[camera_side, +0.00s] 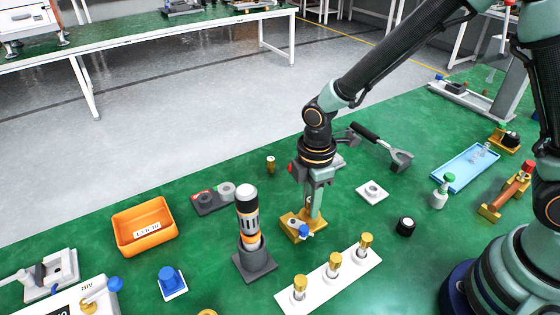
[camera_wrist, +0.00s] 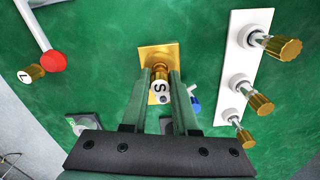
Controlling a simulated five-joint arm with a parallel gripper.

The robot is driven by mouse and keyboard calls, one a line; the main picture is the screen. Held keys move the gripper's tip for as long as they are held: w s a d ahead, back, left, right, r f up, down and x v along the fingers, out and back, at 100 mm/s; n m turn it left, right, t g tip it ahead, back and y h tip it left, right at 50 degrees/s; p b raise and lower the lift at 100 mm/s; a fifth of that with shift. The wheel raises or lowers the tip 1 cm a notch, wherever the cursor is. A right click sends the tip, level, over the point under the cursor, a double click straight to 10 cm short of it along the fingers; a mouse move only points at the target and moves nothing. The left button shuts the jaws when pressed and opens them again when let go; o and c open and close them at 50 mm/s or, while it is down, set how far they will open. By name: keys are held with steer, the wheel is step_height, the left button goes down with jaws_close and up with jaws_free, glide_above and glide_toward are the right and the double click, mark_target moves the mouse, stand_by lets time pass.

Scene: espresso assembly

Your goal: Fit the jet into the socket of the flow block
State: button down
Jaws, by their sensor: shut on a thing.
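In the wrist view my gripper (camera_wrist: 161,76) is shut on a small brass jet (camera_wrist: 161,84) with a white end marked S. The flow block (camera_wrist: 150,54) lies directly beyond the jet there. The socket is hidden behind the jet and fingers. I cannot tell whether the jet is in the socket or just above it.
A white plate (camera_side: 315,296) with several gold-topped pieces lies in front. A black-and-orange cylinder (camera_side: 247,205) stands upright in a grey holder at left. A brass piece marked L (camera_wrist: 32,75) stands apart. An orange bin (camera_side: 145,238) is farther left.

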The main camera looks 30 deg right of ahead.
steer(key=shift+f, duration=0.25)
steer(key=c, duration=0.6)
jaws_free()
steer(key=shift+r, duration=0.1)
step_height(320, 180, up, 12)
steer(key=f, duration=0.1)
steer(key=s+d+r+m+t, duration=0.2)
steer(key=s+d+r+m, duration=0.1)
steer(key=d+r+m, duration=0.2)
steer(key=s+d+r+m+t, duration=0.3)
steer(key=d+r+m, duration=0.2)
steer(key=d+m, duration=0.4)
steer(key=shift+s+d+r+m+t, duration=0.15)
steer(key=shift+s+d+m+t, duration=0.15)
steer(key=shift+m, duration=0.6)
